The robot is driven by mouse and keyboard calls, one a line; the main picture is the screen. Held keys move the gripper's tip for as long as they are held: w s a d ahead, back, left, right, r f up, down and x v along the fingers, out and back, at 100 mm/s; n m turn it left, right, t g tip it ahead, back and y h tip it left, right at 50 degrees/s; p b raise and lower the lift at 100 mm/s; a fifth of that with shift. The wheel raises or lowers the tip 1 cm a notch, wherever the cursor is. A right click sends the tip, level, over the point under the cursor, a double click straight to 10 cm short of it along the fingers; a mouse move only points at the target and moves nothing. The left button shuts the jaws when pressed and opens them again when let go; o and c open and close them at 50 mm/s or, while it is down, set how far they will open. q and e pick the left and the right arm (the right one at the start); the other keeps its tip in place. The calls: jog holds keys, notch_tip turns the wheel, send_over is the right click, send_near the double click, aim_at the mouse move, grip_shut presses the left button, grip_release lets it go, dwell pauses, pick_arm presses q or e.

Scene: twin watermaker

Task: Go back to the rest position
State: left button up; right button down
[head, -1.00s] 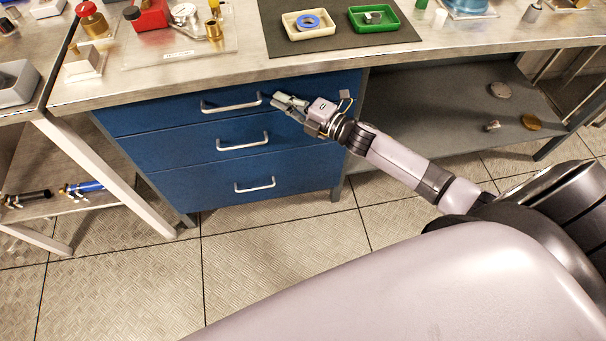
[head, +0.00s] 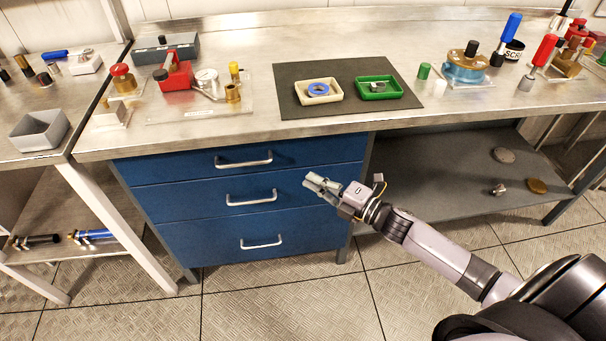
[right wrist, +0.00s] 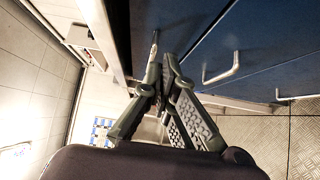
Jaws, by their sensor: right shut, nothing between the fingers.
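My right gripper (head: 318,184) is shut and empty in the head view. It is in front of the blue drawer unit (head: 150,217), near its right side. In the right wrist view its two fingers (right wrist: 162,72) meet at the tips, and drawer handles show to their right. The drawers look shut, and each has a silver handle; the top handle (head: 243,161) is to the left of and above the gripper, clear of it. My left gripper is not in view.
The steel workbench (head: 250,124) bears a dark mat (head: 290,97) with a beige tray (head: 318,98) and a green tray (head: 379,95). An open shelf (head: 440,180) with a few small parts is right of the drawers. The tiled floor in front is clear.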

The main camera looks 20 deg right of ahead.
jog(key=s+d+f+m+g+h+p, duration=0.1)
jog(key=s+d+f+m+g+h, duration=0.3)
jog(key=f, duration=0.6)
jog(key=s+d+f+m+h+p, duration=0.1)
jog(key=s+f+m+h, duration=0.1)
jog(key=s+f+m, duration=0.6)
jog(key=s+d+f+m+g+h+p, duration=0.1)
jog(key=s+d+f+m+g+h, duration=0.2)
jog(key=f, duration=0.9)
pick_arm(q)
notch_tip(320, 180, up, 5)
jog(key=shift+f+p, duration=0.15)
jog(key=shift+p, duration=0.75)
pick_arm(e)
jog(key=s+a+f+m+g, duration=0.2)
jog(key=s+f, duration=0.3)
jog(key=s, duration=0.5)
jog(key=s+a+f+m+g, duration=0.2)
jog(key=s+a+f, duration=0.3)
jog(key=s, duration=0.5)
jog(key=s+a+f+m+g, duration=0.2)
jog(key=s+a+f+g, duration=0.1)
jog(key=s, duration=0.7)
notch_tip(320, 180, down, 2)
jog(key=shift+s+a+f+g, duration=0.1)
jog(key=shift+s+a+g, duration=0.3)
jog(key=shift+a, duration=0.05)
